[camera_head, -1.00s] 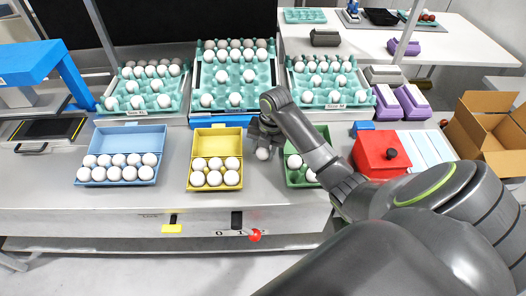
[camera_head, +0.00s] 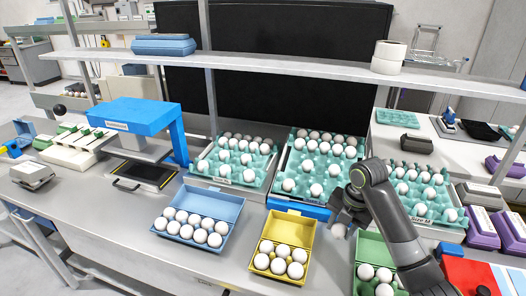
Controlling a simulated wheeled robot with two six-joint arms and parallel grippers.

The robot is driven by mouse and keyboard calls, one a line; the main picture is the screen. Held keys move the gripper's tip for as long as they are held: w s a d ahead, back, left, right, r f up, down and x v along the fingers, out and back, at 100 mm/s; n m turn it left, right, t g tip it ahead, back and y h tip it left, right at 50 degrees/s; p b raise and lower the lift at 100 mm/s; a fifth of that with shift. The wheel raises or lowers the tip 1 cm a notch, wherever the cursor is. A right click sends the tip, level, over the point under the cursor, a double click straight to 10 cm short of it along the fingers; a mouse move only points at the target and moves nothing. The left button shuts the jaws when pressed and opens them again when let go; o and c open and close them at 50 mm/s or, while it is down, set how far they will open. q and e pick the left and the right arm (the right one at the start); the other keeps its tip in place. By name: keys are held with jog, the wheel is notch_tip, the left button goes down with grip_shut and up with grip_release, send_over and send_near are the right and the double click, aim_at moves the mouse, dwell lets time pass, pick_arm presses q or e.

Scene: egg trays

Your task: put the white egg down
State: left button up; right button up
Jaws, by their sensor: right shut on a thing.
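My right gripper (camera_head: 342,219) is shut on a white egg (camera_head: 339,231), whose lower part shows below the fingers. It hangs over the table side between the yellow carton (camera_head: 291,220) and the green carton (camera_head: 371,246). The open yellow carton holds several white eggs. The green carton also holds several white eggs, and my right arm and the picture edge hide part of it. An open blue carton (camera_head: 212,203) with several white eggs lies further left. My left gripper is not in view.
Three teal trays with eggs stand behind: left (camera_head: 262,179), middle (camera_head: 290,187), right (camera_head: 453,226). A blue press-like stand (camera_head: 140,114) is at left. A red box (camera_head: 466,272) is at lower right. Grey table (camera_head: 130,215) is bare left of the blue carton.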

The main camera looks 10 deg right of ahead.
jog(key=shift+s+a+r+p, duration=0.2)
jog(key=shift+s+a+p, duration=0.1)
jog(key=shift+s+p, duration=0.25)
jog(key=shift+s+a+r+p, duration=0.2)
jog(key=shift+s+a+p, duration=0.15)
jog(key=shift+p, duration=0.35)
jog(key=f+b, duration=0.1)
jog(key=f, duration=0.1)
jog(key=f+b, duration=0.1)
jog(key=b, duration=0.1)
jog(key=f+b, duration=0.2)
jog(key=shift+s+a+f, duration=0.15)
jog(key=shift+s+f, duration=0.15)
notch_tip(320, 180, down, 4)
jog(key=shift+f, duration=0.35)
jog(key=shift+f, duration=0.15)
jog(key=o, duration=0.7)
jog(key=shift+c, duration=0.2)
